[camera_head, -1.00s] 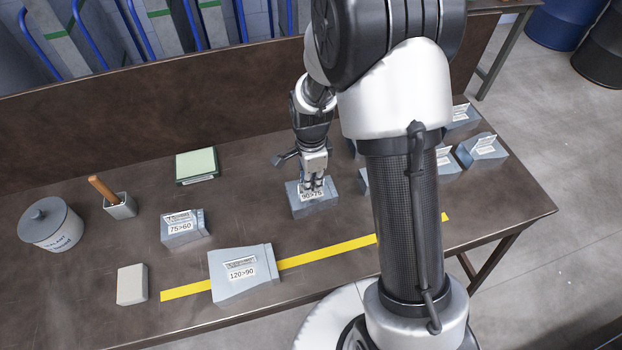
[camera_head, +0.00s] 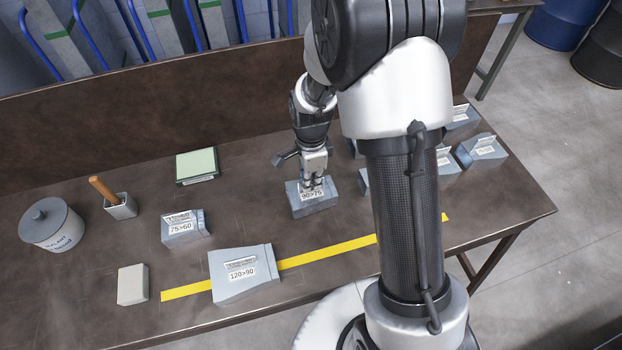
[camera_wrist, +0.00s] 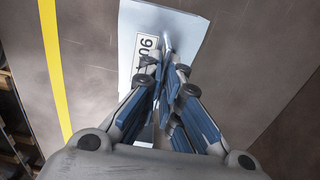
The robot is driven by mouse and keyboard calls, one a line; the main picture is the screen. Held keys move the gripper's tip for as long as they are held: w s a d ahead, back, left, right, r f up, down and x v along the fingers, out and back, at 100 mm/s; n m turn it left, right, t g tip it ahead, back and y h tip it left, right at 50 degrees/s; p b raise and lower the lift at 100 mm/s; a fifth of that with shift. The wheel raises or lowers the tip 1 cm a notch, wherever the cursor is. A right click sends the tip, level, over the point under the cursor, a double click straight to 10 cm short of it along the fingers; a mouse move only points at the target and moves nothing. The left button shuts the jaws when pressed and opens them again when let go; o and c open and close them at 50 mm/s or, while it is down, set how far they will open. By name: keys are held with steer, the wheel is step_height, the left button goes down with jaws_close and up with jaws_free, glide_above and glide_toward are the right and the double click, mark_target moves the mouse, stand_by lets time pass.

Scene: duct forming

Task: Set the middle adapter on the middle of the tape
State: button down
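The middle adapter, a grey-blue block marked 90>75 (camera_head: 318,206), sits on the bench behind the yellow tape (camera_head: 330,249), apart from it. My gripper (camera_head: 314,183) points down at the adapter's top. In the wrist view, my gripper's fingers (camera_wrist: 168,75) are close together on a thin upright tab of the adapter (camera_wrist: 188,28) and partly cover its label. The tape (camera_wrist: 53,65) runs along the left of that view, clear of the adapter. The 120>90 adapter (camera_head: 243,286) lies across the tape's left part. The 75>60 adapter (camera_head: 183,236) stands behind the tape, further left.
A light block (camera_head: 132,285) lies by the tape's left end. A sealant tin (camera_head: 52,228), a cup with a wooden handle (camera_head: 120,207) and a green-topped pad (camera_head: 197,165) stand behind. Several grey pieces (camera_head: 483,152) stand at right. My arm hides part of the tape.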

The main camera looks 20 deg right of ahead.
step_height(320, 180, up, 9)
steer(key=p, duration=0.6)
steer(key=shift+f, duration=0.15)
